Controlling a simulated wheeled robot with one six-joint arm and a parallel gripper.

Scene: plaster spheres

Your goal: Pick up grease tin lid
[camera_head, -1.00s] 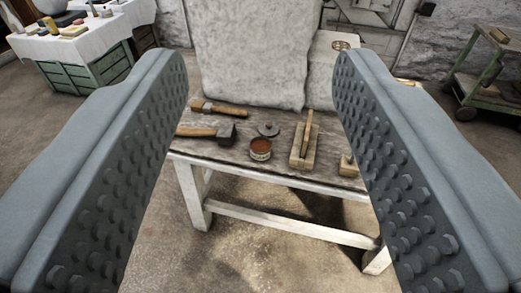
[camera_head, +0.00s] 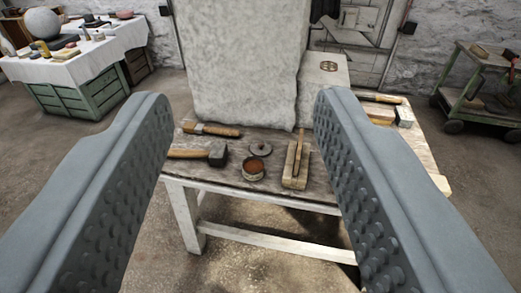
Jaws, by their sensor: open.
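The grease tin lid (camera_head: 260,148) is a small dark disc with a small knob in its middle. It lies flat on the worn wooden workbench (camera_head: 235,178). The open grease tin (camera_head: 253,169), with reddish-brown contents, stands just in front of it. My gripper (camera_head: 243,110) is open and empty. Its two grey studded fingers frame the lid from left and right, and the lid is well beyond the fingertips.
A mallet (camera_head: 200,153) and another wooden-handled tool (camera_head: 212,130) lie left of the lid. A wooden block with a stick on it (camera_head: 297,165) lies to the right. A large pale stone slab (camera_head: 240,65) stands behind. A green cart (camera_head: 475,85) is at far right.

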